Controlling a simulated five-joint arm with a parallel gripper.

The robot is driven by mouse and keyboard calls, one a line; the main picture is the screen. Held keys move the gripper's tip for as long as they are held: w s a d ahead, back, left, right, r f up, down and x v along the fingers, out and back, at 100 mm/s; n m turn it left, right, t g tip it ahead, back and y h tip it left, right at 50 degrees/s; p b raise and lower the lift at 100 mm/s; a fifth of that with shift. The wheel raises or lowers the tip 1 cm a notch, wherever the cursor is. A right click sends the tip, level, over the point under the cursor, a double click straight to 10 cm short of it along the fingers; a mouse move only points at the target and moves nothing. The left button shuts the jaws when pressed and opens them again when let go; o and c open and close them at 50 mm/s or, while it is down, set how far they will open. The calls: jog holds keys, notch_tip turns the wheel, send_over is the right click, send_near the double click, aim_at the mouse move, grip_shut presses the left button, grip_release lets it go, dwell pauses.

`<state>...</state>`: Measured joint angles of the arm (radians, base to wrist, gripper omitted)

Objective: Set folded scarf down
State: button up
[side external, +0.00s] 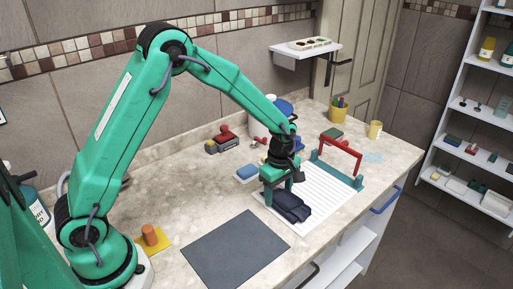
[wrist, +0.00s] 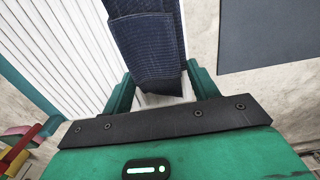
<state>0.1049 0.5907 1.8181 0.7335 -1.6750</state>
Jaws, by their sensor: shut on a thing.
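The folded scarf (side external: 289,206) is a dark navy bundle at the near left part of a white ribbed board on the counter. My gripper (side external: 281,192) points down over it and is shut on it. In the wrist view the scarf (wrist: 145,45) runs up from between the two green fingers (wrist: 160,90). The ribbed board (wrist: 55,45) lies to its left there. I cannot tell whether the scarf touches the board or hangs just above it.
A dark slate mat (side external: 235,251) lies on the counter to the left of the board. A red-handled teal rack (side external: 338,160) stands at the board's far right. A blue-and-white block (side external: 246,173), a red toy (side external: 222,139) and a yellow cup (side external: 338,111) stand behind.

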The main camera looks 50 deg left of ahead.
aim_at(278, 191)
jog(key=shift+f, duration=0.15)
jog(key=o, duration=1)
notch_tip(278, 191, up, 12)
jog(key=shift+r, duration=0.2)
jog(key=shift+r, duration=0.1)
dwell(0.6)
